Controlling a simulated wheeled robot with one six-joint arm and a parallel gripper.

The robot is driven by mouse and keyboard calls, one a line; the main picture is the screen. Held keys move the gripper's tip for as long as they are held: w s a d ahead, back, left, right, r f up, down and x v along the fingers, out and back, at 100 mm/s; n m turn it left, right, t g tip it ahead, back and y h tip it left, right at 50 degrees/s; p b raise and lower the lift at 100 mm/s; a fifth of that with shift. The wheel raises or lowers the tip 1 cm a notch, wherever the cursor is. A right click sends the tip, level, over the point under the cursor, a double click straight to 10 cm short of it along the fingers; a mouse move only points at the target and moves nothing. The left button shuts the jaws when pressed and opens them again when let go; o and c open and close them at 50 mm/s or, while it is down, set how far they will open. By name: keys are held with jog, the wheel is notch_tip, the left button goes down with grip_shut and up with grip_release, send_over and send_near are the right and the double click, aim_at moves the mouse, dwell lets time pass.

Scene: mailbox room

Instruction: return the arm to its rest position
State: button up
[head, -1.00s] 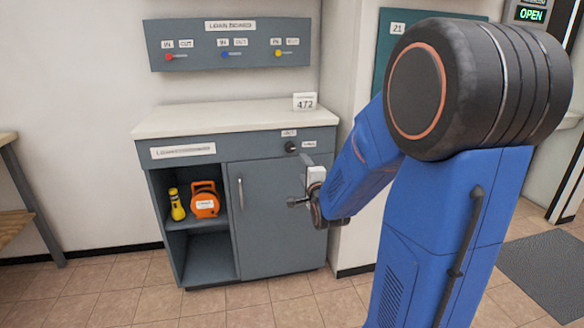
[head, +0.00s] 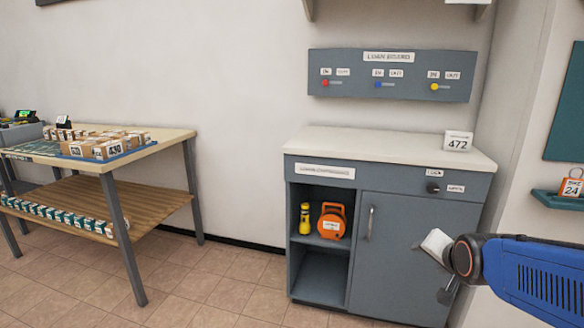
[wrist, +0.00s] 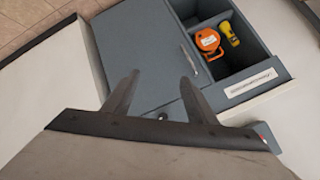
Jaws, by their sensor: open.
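My blue arm reaches in from the right edge of the head view. My gripper (head: 441,268) hangs in front of the closed door of the grey loan cabinet (head: 391,262). In the wrist view my gripper (wrist: 157,97) shows two fingers spread apart, with nothing between them. The cabinet door (wrist: 136,48) lies beyond the fingertips there. I cannot tell how far the fingers are from the door.
An orange case (head: 332,221) and a yellow torch (head: 305,218) stand in the cabinet's open upper compartment. A number 472 card (head: 457,141) is on top. A wooden table (head: 165,140) with boxes stands left. Floor between is clear.

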jog(key=s+a+f+n+g, duration=0.1)
jog(key=s+n, duration=0.3)
jog(key=s, duration=0.6)
jog(key=s+a+f+n+g+y, duration=0.1)
jog(key=s+a+n+g, duration=0.3)
jog(key=s, duration=0.6)
jog(key=shift+s+a+n, duration=0.3)
jog(key=shift+a+n, duration=0.05)
jog(key=shift+n, duration=0.25)
